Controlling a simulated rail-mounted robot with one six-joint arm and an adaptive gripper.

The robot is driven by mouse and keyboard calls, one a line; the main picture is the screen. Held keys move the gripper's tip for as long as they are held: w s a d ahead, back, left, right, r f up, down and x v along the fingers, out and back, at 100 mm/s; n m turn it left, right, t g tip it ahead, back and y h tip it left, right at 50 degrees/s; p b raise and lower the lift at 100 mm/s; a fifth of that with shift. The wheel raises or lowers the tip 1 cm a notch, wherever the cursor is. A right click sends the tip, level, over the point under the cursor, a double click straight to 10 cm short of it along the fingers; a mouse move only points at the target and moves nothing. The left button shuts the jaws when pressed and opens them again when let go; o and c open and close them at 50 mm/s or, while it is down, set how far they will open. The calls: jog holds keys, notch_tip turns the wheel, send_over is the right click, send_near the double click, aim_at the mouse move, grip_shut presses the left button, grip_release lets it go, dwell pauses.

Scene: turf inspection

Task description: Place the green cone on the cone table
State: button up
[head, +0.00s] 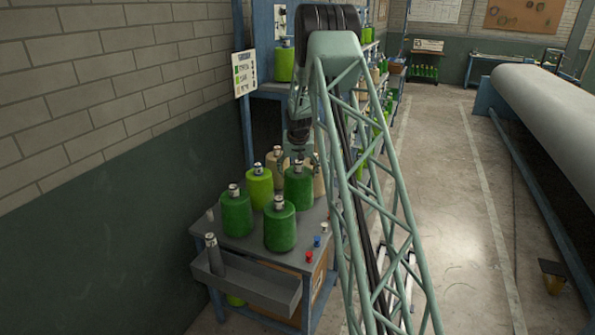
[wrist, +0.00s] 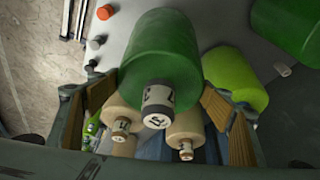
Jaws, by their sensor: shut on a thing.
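The green cone (head: 298,187) is dark green with a pale labelled tube tip. It stands upright at the right side of the cone table (head: 262,258), under my gripper (head: 298,160). In the wrist view the cone (wrist: 165,50) sits between the two wood-coloured pads of my gripper (wrist: 160,97), which is shut on it near its tip. The cone's base is hidden, so I cannot tell whether it touches the table top. The grey table top also shows in the wrist view (wrist: 118,38).
Two other dark green cones (head: 280,225), a lime cone (head: 259,187) and beige cones (head: 277,165) crowd around it. Small red and blue caps (head: 317,240) lie at the table's right edge. A front tray (head: 250,284) holds a grey cylinder (head: 213,252).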

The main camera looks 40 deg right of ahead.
jog(key=shift+w+f, duration=0.1)
jog(key=shift+f, duration=0.75)
jog(key=shift+f, duration=1.95)
jog(key=o, duration=1.7)
jog(key=shift+f, duration=0.1)
jog(key=shift+c, duration=0.2)
jog(key=shift+r, duration=0.2)
jog(key=shift+v, duration=5.95)
